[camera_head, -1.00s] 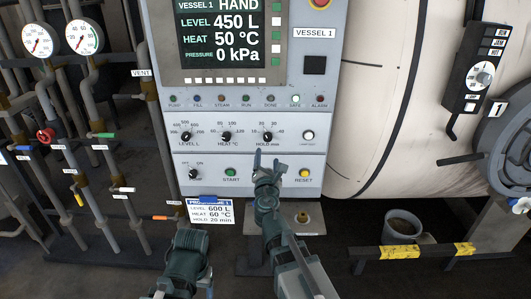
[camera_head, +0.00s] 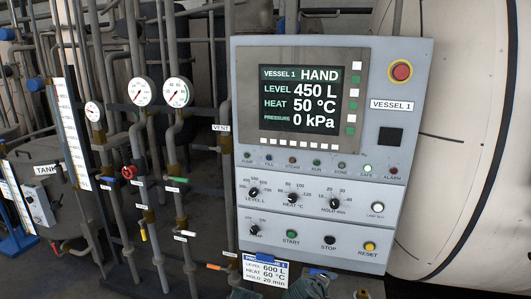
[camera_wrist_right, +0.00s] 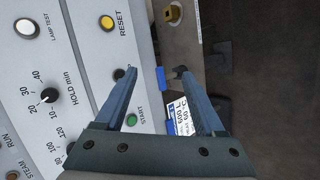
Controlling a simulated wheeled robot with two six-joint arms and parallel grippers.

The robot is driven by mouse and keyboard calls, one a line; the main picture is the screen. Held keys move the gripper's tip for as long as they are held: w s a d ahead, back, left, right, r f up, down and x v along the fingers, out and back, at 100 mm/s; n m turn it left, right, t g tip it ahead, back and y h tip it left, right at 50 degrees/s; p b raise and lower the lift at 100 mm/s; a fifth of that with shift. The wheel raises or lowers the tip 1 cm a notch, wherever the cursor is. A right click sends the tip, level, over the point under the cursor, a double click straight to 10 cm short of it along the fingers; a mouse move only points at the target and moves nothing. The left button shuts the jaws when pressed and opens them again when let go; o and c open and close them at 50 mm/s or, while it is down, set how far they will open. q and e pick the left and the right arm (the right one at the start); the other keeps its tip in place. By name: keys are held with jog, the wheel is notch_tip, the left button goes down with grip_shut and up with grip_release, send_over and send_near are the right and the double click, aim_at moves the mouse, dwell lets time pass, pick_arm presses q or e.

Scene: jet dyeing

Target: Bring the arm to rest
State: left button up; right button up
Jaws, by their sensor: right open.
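My right gripper (camera_wrist_right: 157,72) is open and empty in the right wrist view, its two blue-grey fingers apart in front of the lower part of the control panel. A card with a blue top edge (camera_wrist_right: 176,108) shows between and beside the fingers. In the head view only a dark green piece of my right arm or gripper (camera_head: 308,287) shows at the bottom edge, below the control panel (camera_head: 326,228). Its fingers are not clear there. My left gripper does not show clearly in either view.
The panel screen (camera_head: 305,101) reads HAND, 450 L, 50 °C, 0 kPa. The START (camera_head: 291,233), STOP (camera_head: 329,240) and RESET (camera_head: 369,246) buttons are low on it. A set-point card (camera_head: 265,271) hangs below. Pipes and gauges (camera_head: 141,91) stand left; a pale vessel (camera_head: 460,180) is right.

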jog(key=s+a+f+m+g+y, duration=0.2)
jog(key=s+a+f+m+g, duration=0.1)
jog(key=s+a, duration=0.3)
jog(key=s+a+f+m+g+y, duration=0.3)
jog(key=s+a+f+g, duration=0.2)
jog(key=s, duration=0.5)
jog(key=shift+s+a, duration=0.2)
jog(key=shift+a, duration=0.95)
jog(key=shift+f, duration=0.1)
